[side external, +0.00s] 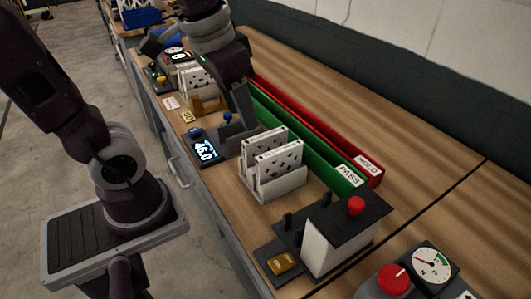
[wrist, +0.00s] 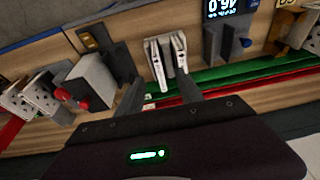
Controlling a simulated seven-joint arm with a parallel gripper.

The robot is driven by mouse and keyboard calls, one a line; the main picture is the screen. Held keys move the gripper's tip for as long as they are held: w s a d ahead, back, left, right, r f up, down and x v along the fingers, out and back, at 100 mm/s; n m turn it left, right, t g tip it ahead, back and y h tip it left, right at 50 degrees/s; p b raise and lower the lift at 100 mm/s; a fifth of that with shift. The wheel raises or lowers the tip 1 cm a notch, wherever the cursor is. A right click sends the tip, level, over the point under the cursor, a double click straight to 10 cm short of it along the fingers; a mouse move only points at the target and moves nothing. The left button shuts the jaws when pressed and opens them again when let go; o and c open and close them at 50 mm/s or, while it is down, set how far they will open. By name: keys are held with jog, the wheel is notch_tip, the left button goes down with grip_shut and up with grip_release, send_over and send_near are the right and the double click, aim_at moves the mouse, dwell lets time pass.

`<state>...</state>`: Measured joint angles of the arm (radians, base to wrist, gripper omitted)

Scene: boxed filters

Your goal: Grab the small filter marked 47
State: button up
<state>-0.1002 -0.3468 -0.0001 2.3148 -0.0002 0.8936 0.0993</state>
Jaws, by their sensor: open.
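Two white filters with dark dots (side external: 278,152) stand upright in a pale rack (side external: 277,188) near the middle of the side view. The same pair (wrist: 165,58) shows between and beyond my fingertips in the wrist view. Another pair of white dotted filters (side external: 195,79) stands in a tan rack (side external: 208,105) farther back. No 47 can be read on any filter, so I cannot tell which one bears it. My gripper (wrist: 160,79) is open, with nothing between its fingers. In the side view my gripper (side external: 242,106) is above the bench, behind the nearer rack; its fingertips are partly unclear.
A green PASS tray (side external: 310,152) and a red HOLD tray (side external: 330,141) run along the bench behind the racks. A display reading 46.0 (side external: 205,148) lies left of the nearer rack. A box with a red button (side external: 335,238) stands in front. The bench behind the trays is clear.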

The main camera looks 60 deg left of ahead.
aim_at(264, 135)
jog(key=w+a+f+g, duration=0.1)
jog(key=w+f, duration=0.1)
jog(key=w+a+f+g, duration=0.1)
jog(key=w+a+f, duration=0.1)
jog(key=w+f, duration=0.1)
jog(key=w+a+f+g, duration=0.1)
jog(key=w+f, duration=0.1)
jog(key=w, duration=0.1)
jog(key=shift+a+f, duration=0.15)
jog(key=shift+a, duration=0.2)
jog(key=f, duration=0.7)
jog(key=shift+a, duration=0.4)
grip_shut()
